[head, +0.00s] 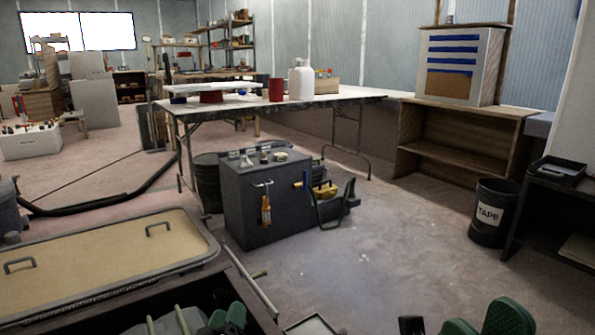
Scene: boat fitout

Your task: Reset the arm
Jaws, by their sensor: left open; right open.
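My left gripper (226,317) shows at the bottom edge as green finger pads, in front of the open dark compartment below the tan lid. It is open, and I see nothing between its fingers. My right gripper (482,319) shows at the bottom right edge, also with green pads. It is open and empty above the bare floor. Most of both arms is out of the picture below.
A tan lid (110,255) with two handles lies at the left. A dark grey tool cabinet (265,195) stands mid-floor before a long folding table (350,98). A black TAPE bin (491,212) stands right, beside a dark shelf (545,205). Floor between cabinet and bin is clear.

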